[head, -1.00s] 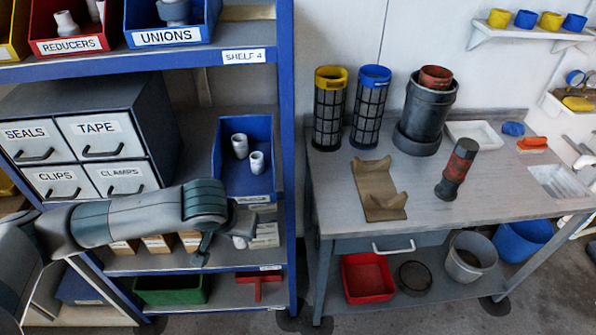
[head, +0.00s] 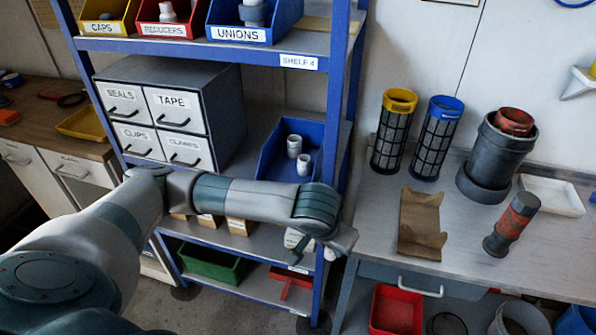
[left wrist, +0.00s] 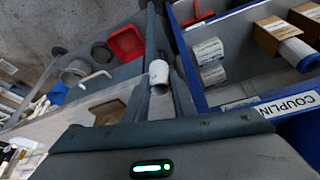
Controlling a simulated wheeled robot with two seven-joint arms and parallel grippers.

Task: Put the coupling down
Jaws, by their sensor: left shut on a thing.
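My left gripper (left wrist: 160,85) is shut on a small white coupling (left wrist: 158,74), which shows between its dark fingers in the left wrist view. In the head view my left gripper (head: 322,248) is in front of the blue shelf post, between the shelf and the workbench, with the coupling mostly hidden below the wrist. Two white pieces (head: 296,155) stand in a blue bin (head: 275,150) on the shelf. My right gripper is not in view.
The grey workbench (head: 375,250) at right bears a tan cradle (head: 422,222), two mesh filters, a dark canister (head: 497,150) and a red-and-black cylinder (head: 511,224). A red bin (head: 396,308) sits below. The shelf post stands close to my gripper.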

